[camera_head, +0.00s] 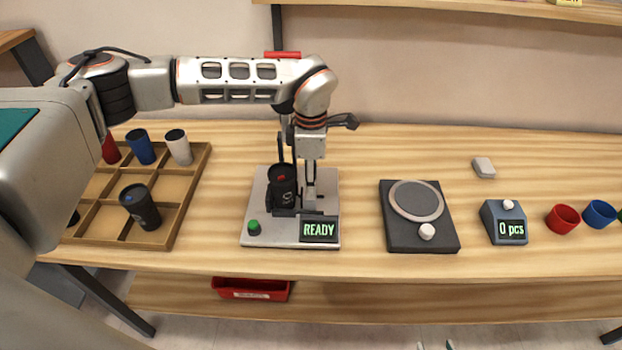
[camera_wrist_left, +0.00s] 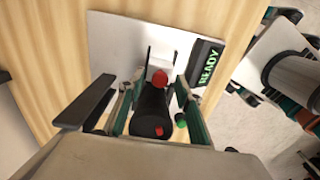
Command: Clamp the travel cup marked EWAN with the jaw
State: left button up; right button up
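A black travel cup (camera_head: 281,188) with a red mark on its lid stands upright on the laser marker's pale plate (camera_head: 255,215). Its grey side marking is too small and turned to read as a name. The cup also shows from above in the left wrist view (camera_wrist_left: 152,112). The metal jaw (camera_head: 310,195) is right beside the cup; whether it touches is unclear. My left gripper (camera_wrist_left: 155,105) is around the cup, its fingers on either side with a visible gap on the right. My right gripper (camera_head: 435,346) shows only as two separated tips at the bottom edge.
The marker's display (camera_head: 319,230) reads READY, beside a green button (camera_head: 254,227). A wooden divided tray (camera_head: 172,228) at left holds another black cup (camera_head: 140,206) and red, blue and white cups. A round-topped dark device (camera_head: 420,235), a counter and small coloured cups are at right.

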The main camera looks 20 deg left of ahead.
pick_arm(q)
grip_shut()
jog(key=shift+s+a+r+p, duration=0.1)
jog(key=shift+a+r+p, duration=0.05)
jog(key=shift+a+p, duration=0.3)
jog(key=shift+a, duration=0.2)
grip_release()
notch_tip(320, 180, up, 12)
dwell(0.6)
